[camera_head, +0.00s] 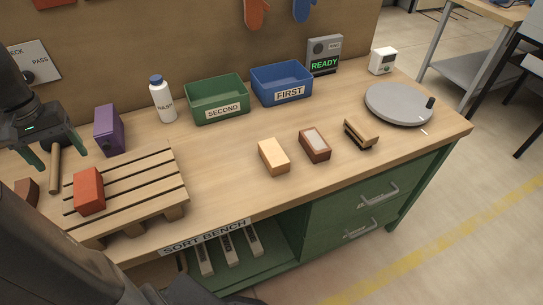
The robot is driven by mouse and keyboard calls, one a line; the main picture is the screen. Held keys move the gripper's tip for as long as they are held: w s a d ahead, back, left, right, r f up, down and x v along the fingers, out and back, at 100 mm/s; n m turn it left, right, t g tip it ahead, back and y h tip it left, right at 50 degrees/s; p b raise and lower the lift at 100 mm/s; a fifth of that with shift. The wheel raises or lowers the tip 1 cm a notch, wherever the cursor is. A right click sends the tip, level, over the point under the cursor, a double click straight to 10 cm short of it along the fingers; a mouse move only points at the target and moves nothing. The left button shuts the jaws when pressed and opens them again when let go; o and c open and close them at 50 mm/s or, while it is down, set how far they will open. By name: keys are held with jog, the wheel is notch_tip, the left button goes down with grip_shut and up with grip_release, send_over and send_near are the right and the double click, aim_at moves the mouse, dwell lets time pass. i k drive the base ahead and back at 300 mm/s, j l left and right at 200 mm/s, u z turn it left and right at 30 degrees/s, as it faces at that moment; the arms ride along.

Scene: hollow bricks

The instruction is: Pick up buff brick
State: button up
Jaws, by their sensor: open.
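The buff brick (273,156) is a pale tan block lying on the wooden bench, front of the green bin and right of the slatted pallet. My gripper (50,160) is at the far left, above the bench near the pallet's left end. Its two greenish fingers are spread apart with no brick between them. It is well left of the buff brick and not touching it.
On the bench (225,163) are a pallet (176,187) bearing a red brick (88,190), a purple box (109,130), a white bottle (162,100), a green bin (219,115), a blue bin (282,98), a brown brick (314,145), a brush (360,133) and a grey turntable (398,102).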

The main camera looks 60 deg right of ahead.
aim_at(277, 162)
jog(key=k+l, duration=0.2)
jog(key=l, duration=0.15)
jog(key=k+l, duration=0.15)
jog(key=l, duration=0.15)
jog(key=k+l, duration=0.2)
jog(key=l, duration=0.15)
jog(key=k+l+z, duration=0.1)
jog(key=k+l, duration=0.1)
jog(key=l, duration=0.1)
